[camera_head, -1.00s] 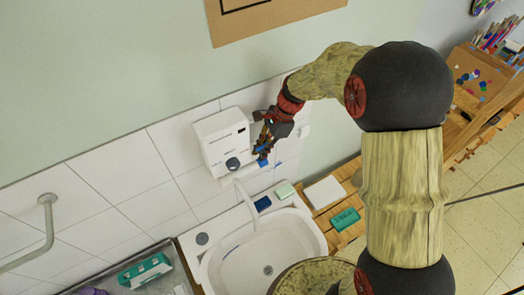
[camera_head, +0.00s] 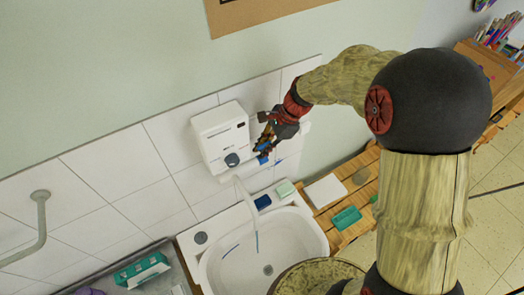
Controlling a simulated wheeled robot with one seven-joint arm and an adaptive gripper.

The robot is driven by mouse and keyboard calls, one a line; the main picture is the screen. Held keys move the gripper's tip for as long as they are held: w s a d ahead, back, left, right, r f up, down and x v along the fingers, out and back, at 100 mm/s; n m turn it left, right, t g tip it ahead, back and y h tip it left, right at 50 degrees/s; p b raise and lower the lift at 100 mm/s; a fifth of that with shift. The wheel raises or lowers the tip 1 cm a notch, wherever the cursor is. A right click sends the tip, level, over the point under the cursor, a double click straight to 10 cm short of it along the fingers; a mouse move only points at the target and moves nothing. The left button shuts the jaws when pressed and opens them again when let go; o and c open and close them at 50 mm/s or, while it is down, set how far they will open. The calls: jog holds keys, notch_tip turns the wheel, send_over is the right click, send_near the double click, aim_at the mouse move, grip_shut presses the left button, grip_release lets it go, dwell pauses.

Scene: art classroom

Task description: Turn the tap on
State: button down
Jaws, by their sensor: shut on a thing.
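A thin bluish streak of water (camera_head: 257,241) hangs below the spout's end. My gripper (camera_head: 264,147) is at the unit's right side, with its jaws shut on a small blue part (camera_head: 263,159), which looks like the tap's handle. The fingers hide most of this part, so its exact shape cannot be told.
The white sink basin (camera_head: 213,268) lies below. A dark blue sponge (camera_head: 263,202) and a pale green soap (camera_head: 285,188) sit on its back rim. A wooden shelf (camera_head: 328,215) with a teal box (camera_head: 346,218) is to the right. A grey pipe (camera_head: 41,225) stands out at left.

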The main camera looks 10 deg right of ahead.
jog(key=shift+s+d+f, duration=0.1)
jog(key=shift+s+d, duration=0.1)
jog(key=shift+s, duration=0.3)
jog(key=shift+w+a, duration=0.1)
jog(key=shift+w, duration=0.05)
jog(key=shift+f, duration=0.1)
jog(key=shift+s+f, duration=0.25)
jog(key=shift+s, duration=0.05)
jog(key=c, duration=2.3)
grip_release()
jog(key=o, duration=0.3)
jog(key=shift+s+d+r, duration=0.1)
jog(key=shift+d+r, duration=0.05)
jog(key=shift+d, duration=0.05)
jog(key=shift+o, duration=0.9)
jog(key=shift+w+a, duration=0.1)
jog(key=shift+w, duration=0.1)
jog(key=shift+r, duration=0.15)
